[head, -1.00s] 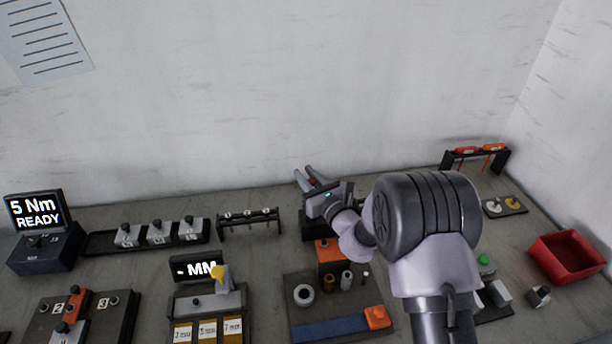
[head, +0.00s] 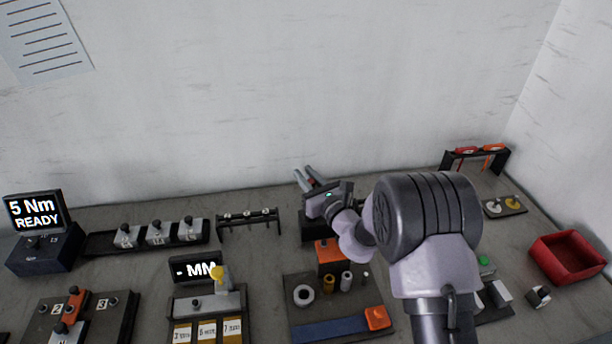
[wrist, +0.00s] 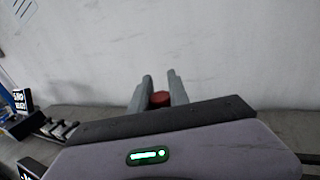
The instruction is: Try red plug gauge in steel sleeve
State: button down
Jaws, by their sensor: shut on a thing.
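My gripper (wrist: 158,92) is shut on a red round-ended piece (wrist: 160,99), which looks like the red plug gauge, in the wrist view. Only its red end shows between the two grey fingers; the rest is hidden. In the head view my gripper (head: 304,180) is raised near the back wall, behind the small-parts plate. On that plate stand a pale ring (head: 304,295), a brass-coloured sleeve (head: 328,284) and a grey sleeve (head: 346,281), which may be the steel sleeve. All three are upright and apart from my gripper.
An orange block (head: 329,252) stands behind the sleeves, with a dark block partly hidden under my gripper. A rack (head: 447,162) with red and orange handles stands at the back right, near a red bin (head: 567,258). A small black rack (head: 249,219) stands left.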

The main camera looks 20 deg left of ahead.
jog(key=shift+f+b, duration=0.35)
jog(key=shift+f, duration=0.1)
dwell(0.5)
jog(key=shift+r, duration=0.1)
dwell(0.5)
jog(key=shift+r+p, duration=0.3)
jog(key=shift+s+f+b, duration=0.1)
jog(key=shift+f+b, duration=0.3)
jog(key=shift+b, duration=0.05)
dwell(2.4)
notch_tip(320, 180, up, 6)
jog(key=p, duration=0.4)
dwell(0.4)
